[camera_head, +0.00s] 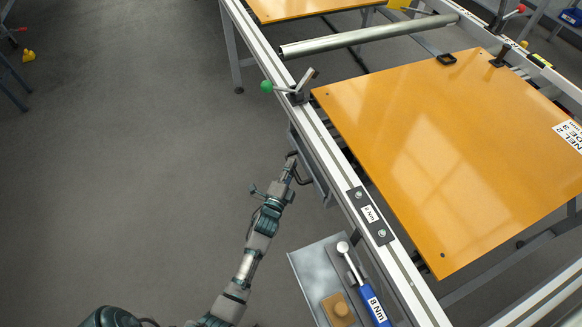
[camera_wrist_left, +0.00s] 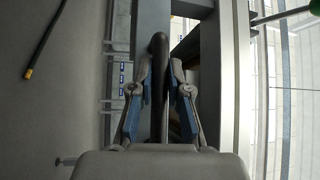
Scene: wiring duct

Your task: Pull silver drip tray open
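The silver drip tray shows in the head view as a narrow grey front (camera_head: 312,168) under the long rail, with a dark bar handle (camera_head: 303,181) on its near side. Most of the tray is hidden under the rail and the orange panel. My left gripper (camera_head: 291,162) is at this handle. In the left wrist view the dark handle (camera_wrist_left: 159,45) runs between the two blue-padded fingers of the left gripper (camera_wrist_left: 160,75). The fingertips lie close against both sides of it, so the gripper appears shut on it. My right gripper is not in view.
A large orange panel (camera_head: 450,150) lies on the frame beside the pale rail (camera_head: 340,175). A green-knobbed clamp (camera_head: 267,86) stands on the rail. A grey metal shelf (camera_head: 305,262) holds a blue tool (camera_head: 374,303) and an orange-brown block (camera_head: 338,309).

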